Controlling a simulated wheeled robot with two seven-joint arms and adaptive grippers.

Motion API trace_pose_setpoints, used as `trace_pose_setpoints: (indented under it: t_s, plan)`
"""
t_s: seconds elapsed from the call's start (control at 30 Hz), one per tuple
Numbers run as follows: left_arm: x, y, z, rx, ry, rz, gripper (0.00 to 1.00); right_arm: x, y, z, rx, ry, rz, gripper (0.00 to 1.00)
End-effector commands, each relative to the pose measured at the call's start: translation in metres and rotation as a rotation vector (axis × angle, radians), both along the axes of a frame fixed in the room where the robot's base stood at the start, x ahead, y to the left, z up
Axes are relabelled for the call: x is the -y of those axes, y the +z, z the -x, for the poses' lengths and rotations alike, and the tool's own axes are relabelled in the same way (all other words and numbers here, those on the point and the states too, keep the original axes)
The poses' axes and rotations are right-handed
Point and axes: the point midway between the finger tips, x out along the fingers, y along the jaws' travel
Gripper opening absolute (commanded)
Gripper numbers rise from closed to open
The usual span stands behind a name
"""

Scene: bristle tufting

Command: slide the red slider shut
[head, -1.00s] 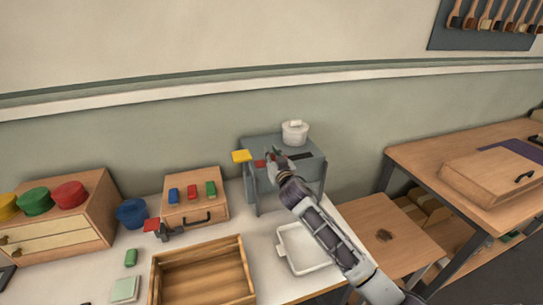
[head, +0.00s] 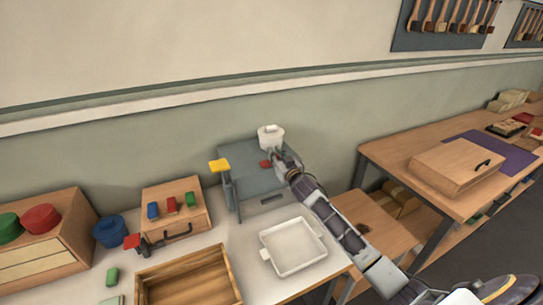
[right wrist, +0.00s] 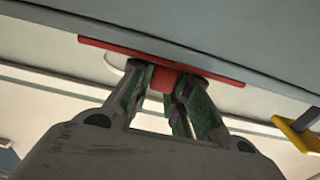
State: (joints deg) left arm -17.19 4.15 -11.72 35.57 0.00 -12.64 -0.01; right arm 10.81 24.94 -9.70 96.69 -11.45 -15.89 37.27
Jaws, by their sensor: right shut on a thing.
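The red slider (head: 265,164) is on top of the grey stand (head: 255,181), toward its right half and in front of the white lidded pot. In the right wrist view it shows as a long flat red bar (right wrist: 110,46) against the grey surface, with a block sticking out. My right gripper (right wrist: 165,84) is shut on that block, one finger on each side. In the head view my right gripper (head: 276,158) is at the slider's right side and hides part of it and the surface beyond. My left gripper is not in view.
The white pot (head: 271,134) stands close behind my right gripper. A yellow flag-like piece (head: 219,166) sticks out at the stand's left side. A white tray (head: 293,264) is in front. A wooden box (head: 160,228) with coloured blocks stands to the left.

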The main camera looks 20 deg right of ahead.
Motion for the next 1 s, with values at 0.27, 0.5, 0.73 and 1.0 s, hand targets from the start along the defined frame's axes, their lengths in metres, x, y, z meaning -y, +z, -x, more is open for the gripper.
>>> trace_pose_setpoints:
  t_s: [0.27,0.5,0.73,1.0]
  plan:
    - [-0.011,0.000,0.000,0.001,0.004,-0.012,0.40,0.004,0.001,-0.001,0.000,-0.007,0.004,0.34]
    - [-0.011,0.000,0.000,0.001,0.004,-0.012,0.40,0.002,0.001,0.000,0.000,-0.004,0.003,0.41]
    - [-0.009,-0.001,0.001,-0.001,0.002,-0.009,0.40,0.002,0.000,0.001,0.000,-0.003,0.002,0.41]
    - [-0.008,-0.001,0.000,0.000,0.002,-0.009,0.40,0.002,0.000,0.011,0.000,-0.003,0.002,0.41]
